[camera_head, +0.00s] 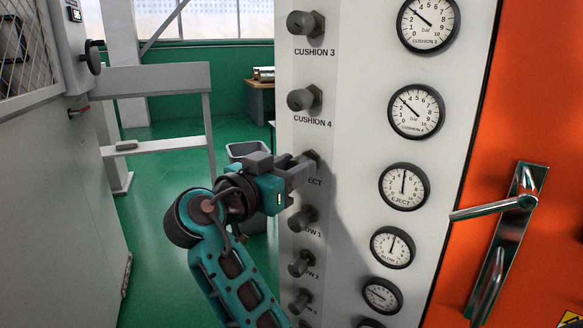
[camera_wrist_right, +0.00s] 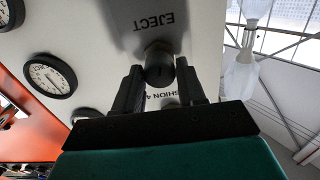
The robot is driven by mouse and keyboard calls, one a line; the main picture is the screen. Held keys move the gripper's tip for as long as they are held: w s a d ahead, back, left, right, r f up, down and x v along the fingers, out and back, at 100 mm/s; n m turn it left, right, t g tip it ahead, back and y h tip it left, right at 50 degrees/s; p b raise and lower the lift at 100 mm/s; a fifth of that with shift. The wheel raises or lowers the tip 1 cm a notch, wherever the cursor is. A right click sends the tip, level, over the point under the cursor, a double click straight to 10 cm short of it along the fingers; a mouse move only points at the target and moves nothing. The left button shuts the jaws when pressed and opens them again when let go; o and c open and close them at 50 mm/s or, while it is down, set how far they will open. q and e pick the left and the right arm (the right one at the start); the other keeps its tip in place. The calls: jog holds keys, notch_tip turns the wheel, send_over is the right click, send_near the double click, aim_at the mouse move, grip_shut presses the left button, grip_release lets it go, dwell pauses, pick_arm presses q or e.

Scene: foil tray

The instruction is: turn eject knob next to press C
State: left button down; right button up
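The dark eject knob (camera_wrist_right: 160,63) is on the light panel by the EJECT label, which reads upside down in the right wrist view. In the head view the knob (camera_head: 313,158) is partly covered by my right gripper (camera_head: 302,170), which reaches it from the left. In the right wrist view the two black fingers of this gripper (camera_wrist_right: 159,76) lie on either side of the knob, and the knob fills the space between their tips. The eject gauge (camera_head: 404,187) is right of the knob, its needle pointing about straight up. My left gripper is not in view.
The Cushion 4 knob (camera_head: 304,99) is above and a blow knob (camera_head: 301,219) is close below the gripper, with more knobs further down. An orange door with a metal handle (camera_head: 497,207) is at the right. Green floor is open at the left.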

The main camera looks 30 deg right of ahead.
jog(key=c, duration=0.6)
jog(key=shift+r+n+p, duration=0.2)
jog(key=shift+n+p, duration=0.5)
jog(key=shift+p, duration=0.2)
jog(key=shift+n+p, duration=0.45)
jog(key=shift+n, duration=0.55)
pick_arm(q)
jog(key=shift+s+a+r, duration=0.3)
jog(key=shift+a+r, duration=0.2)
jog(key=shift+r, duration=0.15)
pick_arm(e)
jog(key=shift+f+n, duration=0.2)
jog(key=shift+n, duration=0.1)
jog(key=o, duration=1)
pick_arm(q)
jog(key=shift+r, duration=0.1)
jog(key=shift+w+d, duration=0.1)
